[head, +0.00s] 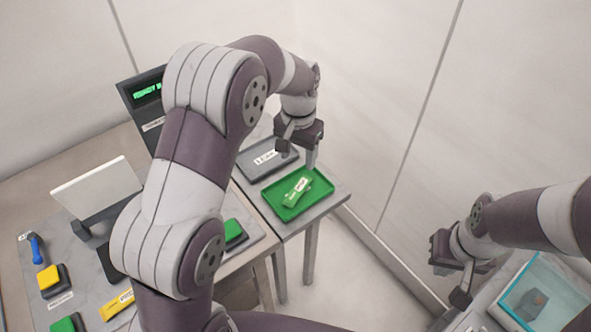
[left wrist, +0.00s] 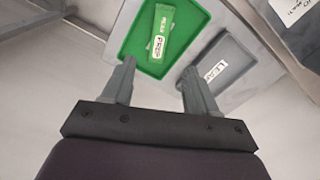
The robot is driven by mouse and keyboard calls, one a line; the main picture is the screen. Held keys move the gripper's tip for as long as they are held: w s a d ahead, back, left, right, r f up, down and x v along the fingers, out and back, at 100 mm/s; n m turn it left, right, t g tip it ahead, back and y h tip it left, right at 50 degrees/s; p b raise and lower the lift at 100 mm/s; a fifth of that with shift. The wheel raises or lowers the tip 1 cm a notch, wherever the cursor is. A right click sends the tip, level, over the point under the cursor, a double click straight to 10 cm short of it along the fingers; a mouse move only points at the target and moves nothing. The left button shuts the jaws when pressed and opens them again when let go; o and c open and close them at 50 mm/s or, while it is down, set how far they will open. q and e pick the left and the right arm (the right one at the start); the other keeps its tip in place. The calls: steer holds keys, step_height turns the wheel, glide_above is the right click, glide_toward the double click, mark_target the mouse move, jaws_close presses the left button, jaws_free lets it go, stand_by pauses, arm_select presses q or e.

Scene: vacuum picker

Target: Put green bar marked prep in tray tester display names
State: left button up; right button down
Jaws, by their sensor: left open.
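The green bar (head: 297,191) with a white label lies in the green tray (head: 318,203) on the side table. In the left wrist view the bar (left wrist: 162,32) reads PREP, and the green tray (left wrist: 186,15) is around it. A grey tray (head: 247,168) with a label sits beside it. The tester display (head: 147,92) shows green text starting like READY; my left arm hides the rest. My left gripper (head: 298,147) is open and empty above the trays; the bar lies beyond its fingers (left wrist: 158,78). My right gripper (head: 450,272) looks open and empty at the right.
The left bench holds a blue-handled tool (head: 37,248), a yellow button (head: 49,278), green buttons (head: 235,230), a yellow bar (head: 116,304) and a pale panel (head: 97,188). A clear blue-edged box (head: 532,295) stands at lower right. Walls rise behind the side table.

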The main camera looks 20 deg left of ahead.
arm_select(q)
steer(key=s+a+n+t, duration=0.1)
steer(key=s+a, duration=0.3)
steer(key=s, duration=1.5)
steer(key=shift+a+f+n, duration=0.15)
steer(key=shift+n, duration=0.75)
